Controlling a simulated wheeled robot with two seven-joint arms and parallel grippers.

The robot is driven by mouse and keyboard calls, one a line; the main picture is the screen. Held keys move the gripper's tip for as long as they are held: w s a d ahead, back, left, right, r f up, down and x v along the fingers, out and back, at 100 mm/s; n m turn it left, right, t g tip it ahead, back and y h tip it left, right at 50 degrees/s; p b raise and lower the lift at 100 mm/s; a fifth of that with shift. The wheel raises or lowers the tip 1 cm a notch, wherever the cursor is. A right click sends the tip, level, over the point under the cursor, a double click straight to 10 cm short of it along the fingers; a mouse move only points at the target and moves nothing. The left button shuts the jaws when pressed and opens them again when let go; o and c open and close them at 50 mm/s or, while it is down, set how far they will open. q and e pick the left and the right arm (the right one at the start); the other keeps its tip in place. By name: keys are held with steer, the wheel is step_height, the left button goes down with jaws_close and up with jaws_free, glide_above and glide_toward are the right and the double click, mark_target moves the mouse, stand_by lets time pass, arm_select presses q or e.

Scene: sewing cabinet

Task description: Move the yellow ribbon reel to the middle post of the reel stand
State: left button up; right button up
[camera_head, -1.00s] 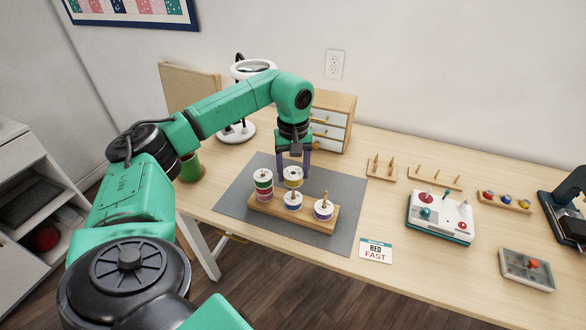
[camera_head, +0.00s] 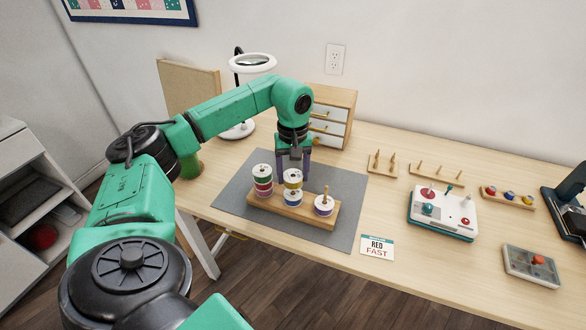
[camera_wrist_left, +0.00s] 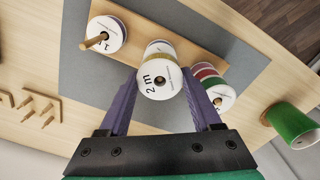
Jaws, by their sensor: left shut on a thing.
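The yellow ribbon reel (camera_head: 292,181) is held level between the fingers of my left gripper (camera_head: 293,170), which is shut on it. The reel is over the middle of the wooden reel stand (camera_head: 290,219), in line with a blue-edged reel (camera_head: 292,198) below it. No post tip shows above the yellow reel in the head view. In the left wrist view its white "2 m" face (camera_wrist_left: 160,88) shows a brownish centre hole; whether the post is inside, I cannot tell. A red and green stack (camera_head: 263,184) is on the left; a purple-edged reel (camera_head: 323,209) is around the right post. My right gripper is not in view.
The stand rests on a grey mat (camera_head: 235,197). A small drawer cabinet (camera_head: 334,115) and magnifier lamp (camera_head: 252,63) stand behind. A "RED FAST" card (camera_head: 376,248), a joystick box (camera_head: 441,214) and peg racks (camera_head: 436,175) lie to the right.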

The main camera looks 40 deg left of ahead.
arm_select(q)
steer(key=o, duration=1.4)
step_height(320, 180, up, 15)
steer(key=p, duration=0.2)
steer(key=shift+f, duration=0.2)
